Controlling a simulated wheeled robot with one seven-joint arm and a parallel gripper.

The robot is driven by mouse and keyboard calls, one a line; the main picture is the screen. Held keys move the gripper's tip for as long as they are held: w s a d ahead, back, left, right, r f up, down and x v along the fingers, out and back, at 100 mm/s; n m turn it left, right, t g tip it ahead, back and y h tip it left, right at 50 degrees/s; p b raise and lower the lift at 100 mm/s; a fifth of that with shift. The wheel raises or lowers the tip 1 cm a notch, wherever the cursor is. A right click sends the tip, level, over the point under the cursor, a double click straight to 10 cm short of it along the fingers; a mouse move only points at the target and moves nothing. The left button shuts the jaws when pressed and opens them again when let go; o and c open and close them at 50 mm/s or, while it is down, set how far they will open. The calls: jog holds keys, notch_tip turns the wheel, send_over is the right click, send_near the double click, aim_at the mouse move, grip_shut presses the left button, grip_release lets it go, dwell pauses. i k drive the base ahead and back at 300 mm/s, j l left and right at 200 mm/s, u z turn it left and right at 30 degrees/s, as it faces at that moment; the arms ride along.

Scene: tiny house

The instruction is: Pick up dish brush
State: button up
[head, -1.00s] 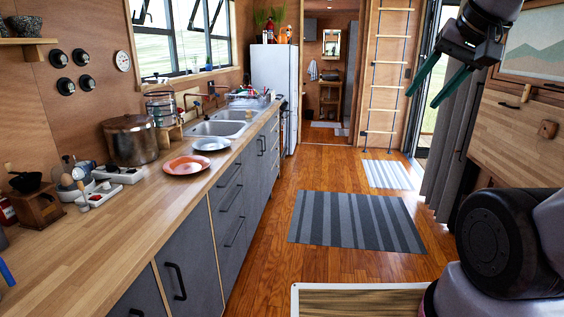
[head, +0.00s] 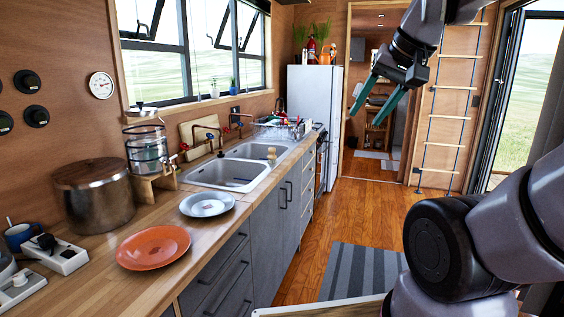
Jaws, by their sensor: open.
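I cannot pick out a dish brush for certain.
On the wooden counter are an orange plate (head: 153,247), a pale plate (head: 207,204), a large metal pot (head: 93,194) and a glass dispenser (head: 147,147). A dish rack (head: 277,128) stands beyond the sink. The wooden floor (head: 303,262) beside the cabinets is clear.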

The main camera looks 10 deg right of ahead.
aim_at(271, 157)
jog(key=i+l+u, duration=0.25)
jog(key=i+l, duration=0.15)
jog(key=i, duration=0.2)
jog(key=i+l+u, duration=0.2)
jog(key=i+l, duration=0.35)
jog(key=i+l+u, duration=0.25)
jog(key=i+l, duration=0.3)
jog(key=i+l+u, duration=0.2)
jog(key=i+l, duration=0.25)
jog(key=l, duration=0.3)
